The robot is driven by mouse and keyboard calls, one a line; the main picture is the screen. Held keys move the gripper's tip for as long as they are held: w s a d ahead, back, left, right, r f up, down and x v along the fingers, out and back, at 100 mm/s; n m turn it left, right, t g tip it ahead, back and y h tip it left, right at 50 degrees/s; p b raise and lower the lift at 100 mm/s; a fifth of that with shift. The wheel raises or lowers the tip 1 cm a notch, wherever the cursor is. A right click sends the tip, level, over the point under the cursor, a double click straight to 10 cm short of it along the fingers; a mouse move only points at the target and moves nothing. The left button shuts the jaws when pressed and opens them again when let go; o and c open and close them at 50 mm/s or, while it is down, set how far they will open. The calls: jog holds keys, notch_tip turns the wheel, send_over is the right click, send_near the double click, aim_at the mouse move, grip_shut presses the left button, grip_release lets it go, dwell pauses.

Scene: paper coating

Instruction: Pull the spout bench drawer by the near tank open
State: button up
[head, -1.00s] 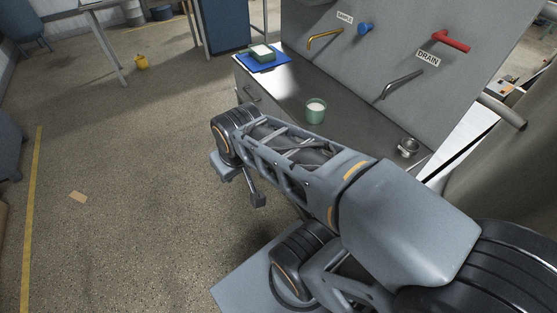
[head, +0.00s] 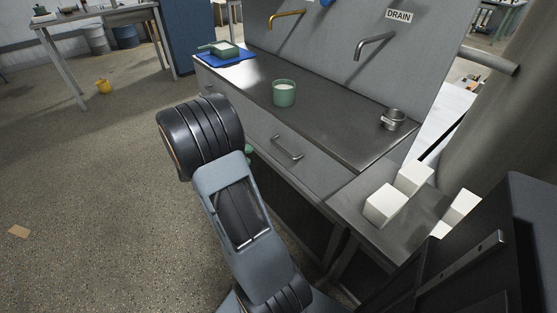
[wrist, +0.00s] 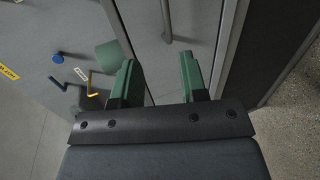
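The grey spout bench (head: 330,108) has drawer fronts under its dark top. The drawer front (head: 262,138) at the right, nearer the big tank (head: 500,140), has a bar handle (head: 287,148) and looks shut. The handle also shows in the wrist view (wrist: 167,22), beyond my fingertips and apart from them. My gripper (wrist: 160,80) has two green fingers spread wide with nothing between them. In the head view my gripper is mostly hidden behind my arm; only a bit of green shows beside the drawer front.
White blocks (head: 385,203) sit on a lower surface at right. Open floor (head: 90,200) lies to the left.

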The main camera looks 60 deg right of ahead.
aim_at(279, 147)
jog(key=shift+h, duration=0.7)
jog(key=x, duration=0.5)
jog(key=w+f+b+x, duration=0.1)
jog(key=x, duration=0.4)
jog(key=f+b+x, duration=0.1)
jog(key=x, duration=0.5)
jog(key=shift+w+d+f, duration=0.1)
jog(key=shift+w+f, duration=0.15)
jog(key=shift+w, duration=0.15)
grip_shut()
